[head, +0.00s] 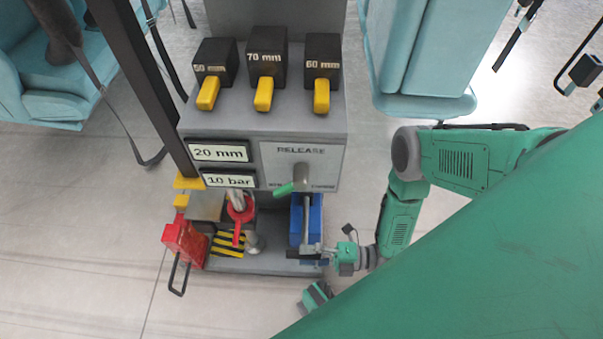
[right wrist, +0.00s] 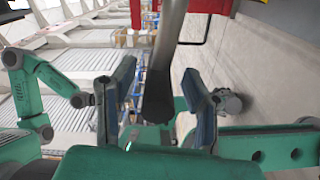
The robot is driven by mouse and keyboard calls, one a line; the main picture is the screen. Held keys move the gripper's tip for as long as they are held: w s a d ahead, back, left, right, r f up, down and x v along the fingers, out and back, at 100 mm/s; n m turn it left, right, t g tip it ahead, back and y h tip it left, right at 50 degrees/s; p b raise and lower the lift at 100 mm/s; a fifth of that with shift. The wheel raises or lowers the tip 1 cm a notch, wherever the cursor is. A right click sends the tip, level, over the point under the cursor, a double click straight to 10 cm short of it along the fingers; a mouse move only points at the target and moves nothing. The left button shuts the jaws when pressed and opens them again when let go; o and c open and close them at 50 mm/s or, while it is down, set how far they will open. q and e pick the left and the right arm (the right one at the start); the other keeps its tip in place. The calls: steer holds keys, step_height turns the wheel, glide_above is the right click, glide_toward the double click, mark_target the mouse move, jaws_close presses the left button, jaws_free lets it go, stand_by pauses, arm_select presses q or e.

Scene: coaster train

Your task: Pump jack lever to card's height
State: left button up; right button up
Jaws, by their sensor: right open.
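The jack lever (head: 306,215) is a grey rod that stands over a blue block at the console's lower right. In the right wrist view its rod ends in a dark grip (right wrist: 158,95). My right gripper (head: 318,252) is at the lever's lower end. In the right wrist view my right gripper (right wrist: 160,105) is open, with one finger on each side of the dark grip and gaps visible. White plates read "20 mm" (head: 219,153) and "10 bar" (head: 229,181); I cannot tell which is the card. My left gripper is not in view.
A RELEASE panel (head: 325,165) with a green-tipped handle (head: 285,188) is just above the lever. Black blocks (head: 267,62) with yellow tabs stand on the console top. A red box (head: 183,240) is at the lower left. Teal seats (head: 425,60) flank the console.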

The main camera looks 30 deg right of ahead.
steer(key=v, duration=1)
steer(key=shift+s, duration=0.25)
steer(key=shift+o, duration=0.3)
steer(key=shift+d, duration=0.15)
stand_by(1.1)
